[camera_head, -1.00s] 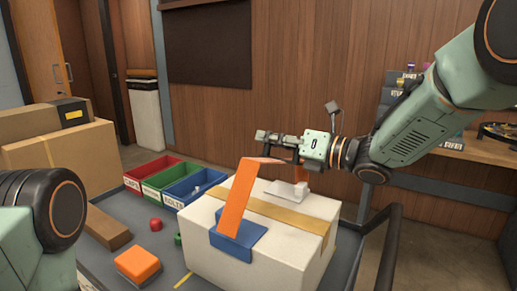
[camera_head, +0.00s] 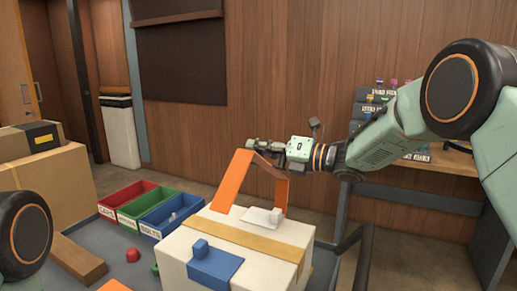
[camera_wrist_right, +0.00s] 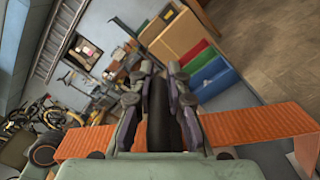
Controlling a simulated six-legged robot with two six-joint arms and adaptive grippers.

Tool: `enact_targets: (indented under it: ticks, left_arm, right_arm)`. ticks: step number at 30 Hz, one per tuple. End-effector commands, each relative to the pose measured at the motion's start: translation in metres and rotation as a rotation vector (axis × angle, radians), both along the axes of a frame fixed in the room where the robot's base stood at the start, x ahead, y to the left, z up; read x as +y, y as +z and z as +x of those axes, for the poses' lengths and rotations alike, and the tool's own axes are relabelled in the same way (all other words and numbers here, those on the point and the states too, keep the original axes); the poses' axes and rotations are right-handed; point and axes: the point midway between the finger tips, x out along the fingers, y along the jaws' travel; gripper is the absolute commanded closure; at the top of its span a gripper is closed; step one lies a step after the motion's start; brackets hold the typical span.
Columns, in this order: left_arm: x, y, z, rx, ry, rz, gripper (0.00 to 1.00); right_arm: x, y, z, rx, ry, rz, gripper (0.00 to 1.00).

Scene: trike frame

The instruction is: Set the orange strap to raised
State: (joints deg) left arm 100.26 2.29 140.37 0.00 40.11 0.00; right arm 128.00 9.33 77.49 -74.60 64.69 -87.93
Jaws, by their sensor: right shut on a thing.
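The orange strap (camera_head: 231,183) is bent over at the top, raised above the white box (camera_head: 177,255). One side runs down to a white mount (camera_head: 262,217) on the box. The other side hangs down, its lower end near the box's far left edge, clear of the blue pad (camera_head: 215,267) with its small block. My right gripper (camera_head: 264,149) is shut on the strap at its upper bend. In the right wrist view, the strap (camera_wrist_right: 258,124) spreads to both sides of the gripper (camera_wrist_right: 163,85). My left gripper is out of view; only part of that arm shows.
Red, green and blue bins (camera_head: 172,215) stand left of the box. A red piece (camera_head: 133,255) and a brown block (camera_head: 78,259) lie on the grey surface. Cardboard boxes (camera_head: 45,175) stand far left. A dark rail (camera_head: 366,255) is at right.

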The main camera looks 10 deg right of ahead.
Motion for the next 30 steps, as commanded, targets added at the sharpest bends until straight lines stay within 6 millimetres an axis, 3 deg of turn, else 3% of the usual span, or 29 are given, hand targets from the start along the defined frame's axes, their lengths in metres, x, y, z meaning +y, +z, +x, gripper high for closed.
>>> enact_targets:
  ticks: [3,4,11,22,30]
  left_arm:
    - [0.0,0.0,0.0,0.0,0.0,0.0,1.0]
    - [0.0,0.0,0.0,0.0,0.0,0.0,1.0]
    - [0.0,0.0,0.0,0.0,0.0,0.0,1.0]
    - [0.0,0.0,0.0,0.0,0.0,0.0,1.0]
    - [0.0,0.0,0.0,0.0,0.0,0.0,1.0]
  right_arm:
    - [0.0,0.003,0.0,-0.003,0.001,0.005,1.0]
    - [0.0,0.002,0.0,-0.003,0.001,0.005,0.82]
    - [0.0,0.001,0.0,-0.003,0.001,0.002,0.63]
    - [-0.004,0.001,-0.002,-0.001,-0.001,0.0,0.63]
    - [-0.042,0.002,-0.029,-0.002,-0.004,0.005,0.63]
